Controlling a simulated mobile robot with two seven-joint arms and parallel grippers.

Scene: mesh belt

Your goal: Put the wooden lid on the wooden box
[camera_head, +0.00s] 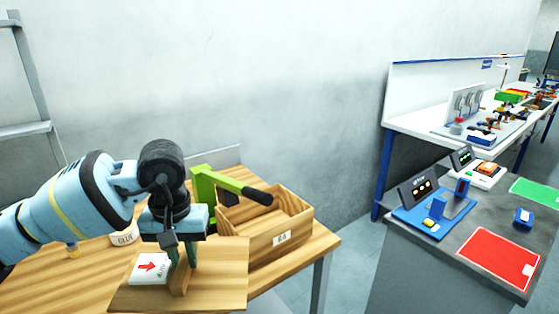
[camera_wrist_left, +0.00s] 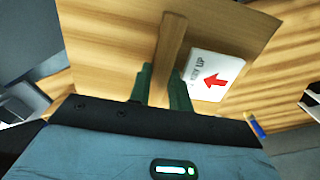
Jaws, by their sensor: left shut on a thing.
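The wooden lid (camera_head: 222,275) is a flat, light board with a raised bar handle (camera_head: 180,281) and a white label with a red arrow (camera_head: 149,268). My left gripper (camera_head: 183,262) is shut on the bar handle, pointing down. In the left wrist view the two green fingers (camera_wrist_left: 160,90) close on the bar of the lid (camera_wrist_left: 110,45). The wooden box (camera_head: 247,250) stands open on the table just behind and right of the lid, with a small white tag on its front. I cannot tell how far the lid is above the table. My right gripper is not in view.
A green toggle clamp (camera_head: 203,186) with a black handle reaches over the box's left side. A white glue container (camera_head: 122,239) stands left of the lid, on the wooden table (camera_head: 60,275). A grey bench (camera_head: 420,262) with devices and a red mat stands right, across a gap.

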